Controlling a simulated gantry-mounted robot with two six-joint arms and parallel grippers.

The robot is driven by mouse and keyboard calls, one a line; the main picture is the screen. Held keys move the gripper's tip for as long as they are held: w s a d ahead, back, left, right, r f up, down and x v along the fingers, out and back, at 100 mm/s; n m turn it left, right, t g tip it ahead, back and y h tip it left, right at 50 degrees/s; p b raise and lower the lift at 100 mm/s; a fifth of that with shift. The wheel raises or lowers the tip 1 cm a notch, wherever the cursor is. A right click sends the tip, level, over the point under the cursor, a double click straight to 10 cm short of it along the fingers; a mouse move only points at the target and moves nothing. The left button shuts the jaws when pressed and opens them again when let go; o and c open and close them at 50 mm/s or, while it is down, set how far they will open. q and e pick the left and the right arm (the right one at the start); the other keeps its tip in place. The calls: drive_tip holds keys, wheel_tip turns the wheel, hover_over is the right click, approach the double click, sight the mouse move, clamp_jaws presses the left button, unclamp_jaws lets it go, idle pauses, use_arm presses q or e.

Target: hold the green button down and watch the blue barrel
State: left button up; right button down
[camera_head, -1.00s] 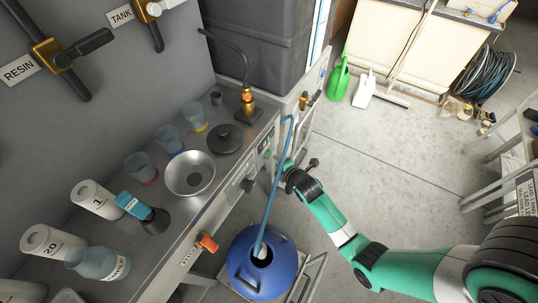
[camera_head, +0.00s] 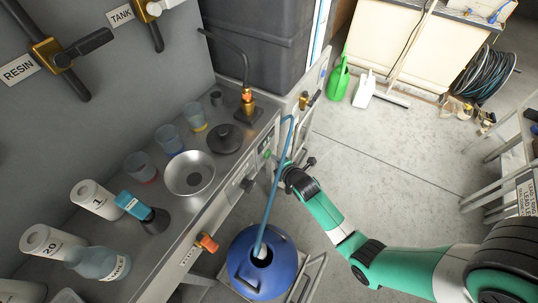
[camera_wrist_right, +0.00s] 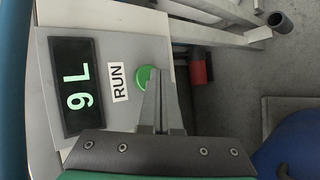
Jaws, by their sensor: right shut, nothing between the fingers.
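The green button (camera_head: 267,155) is on the front panel of the counter. In the right wrist view the green button (camera_wrist_right: 146,78) shows beside the fingertips, partly hidden by them. My right gripper (camera_head: 281,171) is shut and empty, with its tips (camera_wrist_right: 159,74) at the button; I cannot tell how far it is pressed. The level inside is hidden. A display (camera_wrist_right: 77,87) next to the RUN label reads what looks like 9 L. My left gripper is out of view.
The counter (camera_head: 188,228) carries a metal bowl (camera_head: 190,175), several beakers and bottles. An orange-fitted valve (camera_head: 207,242) juts from its front. A green watering can (camera_head: 338,80) stands at the back.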

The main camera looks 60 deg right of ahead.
drive_tip(key=shift+w, duration=0.55)
idle(2.0)
idle(2.7)
drive_tip(key=shift+s+p, duration=0.65)
drive_tip(key=shift+s, duration=0.25)
drive_tip(key=s+p, duration=0.3)
drive_tip(key=s, duration=0.2)
drive_tip(key=shift+p, duration=0.3)
